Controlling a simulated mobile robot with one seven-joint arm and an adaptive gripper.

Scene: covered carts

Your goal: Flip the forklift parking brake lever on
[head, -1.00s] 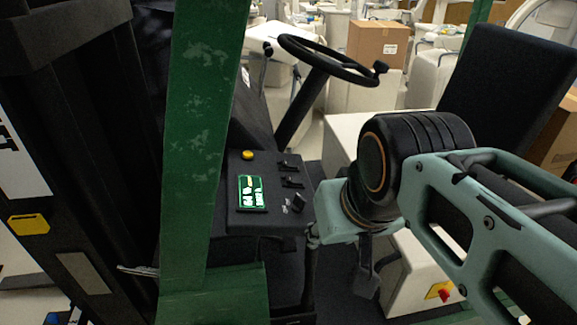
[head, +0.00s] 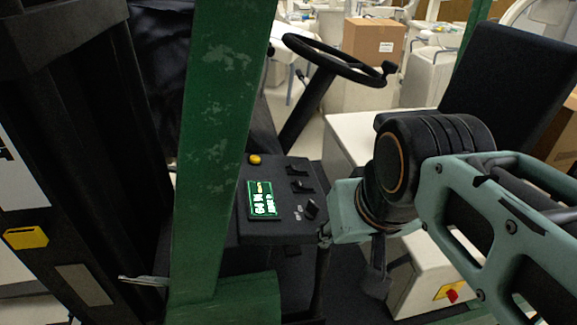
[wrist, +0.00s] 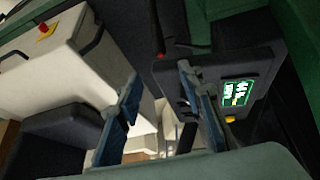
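The likely parking brake lever (wrist: 160,28) is a thin dark rod with a small red tip, in the wrist view. It stands beside the dark control panel (wrist: 250,58), its tip between and beyond my finger ends. In the head view a dark upright rod (head: 320,275), apparently the same lever, stands at the panel's right edge, its top close to my gripper. My gripper (wrist: 158,76) is open, with two blue fingers spread and nothing between their pads. Contact with the lever cannot be told. In the head view my wrist hides most of the fingers.
A green post (head: 215,150) stands left of the panel. The panel carries a lit display (head: 263,200), a yellow button (head: 255,159) and small black switches (head: 300,186). A steering wheel (head: 335,62) is behind, a black seat (head: 505,85) at right.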

